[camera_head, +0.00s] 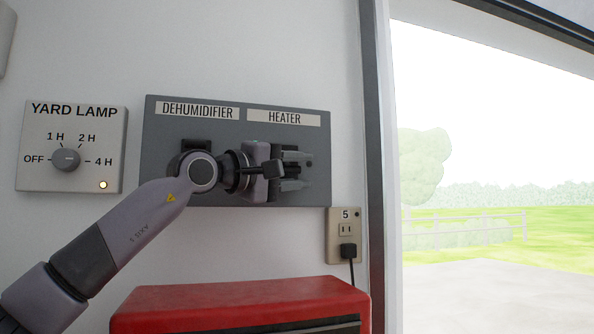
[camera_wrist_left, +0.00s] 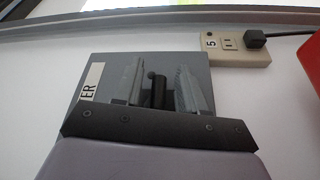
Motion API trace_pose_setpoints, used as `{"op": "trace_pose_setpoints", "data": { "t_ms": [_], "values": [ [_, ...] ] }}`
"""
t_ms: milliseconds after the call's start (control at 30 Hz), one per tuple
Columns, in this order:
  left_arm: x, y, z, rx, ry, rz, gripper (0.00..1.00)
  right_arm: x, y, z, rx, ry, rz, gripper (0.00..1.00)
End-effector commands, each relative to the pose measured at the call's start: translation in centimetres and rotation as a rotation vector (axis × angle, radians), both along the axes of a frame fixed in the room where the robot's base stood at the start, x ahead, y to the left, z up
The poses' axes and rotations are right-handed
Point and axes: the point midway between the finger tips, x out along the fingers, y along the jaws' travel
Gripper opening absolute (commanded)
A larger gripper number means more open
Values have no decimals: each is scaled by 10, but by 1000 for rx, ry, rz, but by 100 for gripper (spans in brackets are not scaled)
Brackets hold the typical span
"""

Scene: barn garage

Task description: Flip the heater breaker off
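A dark grey breaker panel (camera_head: 160,125) is on the white wall, with DEHUMIDIFIER and HEATER labels along its top. The heater breaker (camera_head: 273,169) is a black lever under the HEATER label, partly covered by my left gripper (camera_head: 292,166). In the left wrist view the fingers of my left gripper (camera_wrist_left: 161,88) stand apart on both sides of the black heater lever (camera_wrist_left: 158,92). Whether either finger touches it I cannot tell. The dehumidifier breaker (camera_head: 196,143) is mostly hidden behind my left wrist. My right gripper is in neither view.
A yard lamp dial plate (camera_head: 66,160) is on the wall to the left. An outlet (camera_head: 345,228) marked 5, with a black plug, is below right of the panel. A red box (camera_head: 240,294) stands below. A door frame (camera_head: 377,160) and open doorway are to the right.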

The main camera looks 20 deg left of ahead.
Motion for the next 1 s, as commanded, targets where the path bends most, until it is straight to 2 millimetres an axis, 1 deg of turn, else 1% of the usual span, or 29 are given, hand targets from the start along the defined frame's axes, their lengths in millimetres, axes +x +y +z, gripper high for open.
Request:
{"op": "trace_pose_setpoints", "data": {
  "t_ms": [133,233,367,500,667,800,1000],
  "values": [
    [-1,1,0,0,0,0,40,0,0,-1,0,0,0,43],
    [-6,5,-2,-1,-1,1,40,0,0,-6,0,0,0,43],
    [-21,15,-6,0,-3,2,40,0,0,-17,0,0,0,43],
    [-40,28,-8,1,-2,2,40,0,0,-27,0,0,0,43],
    [-55,37,-8,0,-1,0,40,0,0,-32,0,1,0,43],
    [-59,40,-7,0,0,0,40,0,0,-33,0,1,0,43],
    [-59,40,-7,0,0,0,40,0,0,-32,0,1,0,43]
  ]
}}
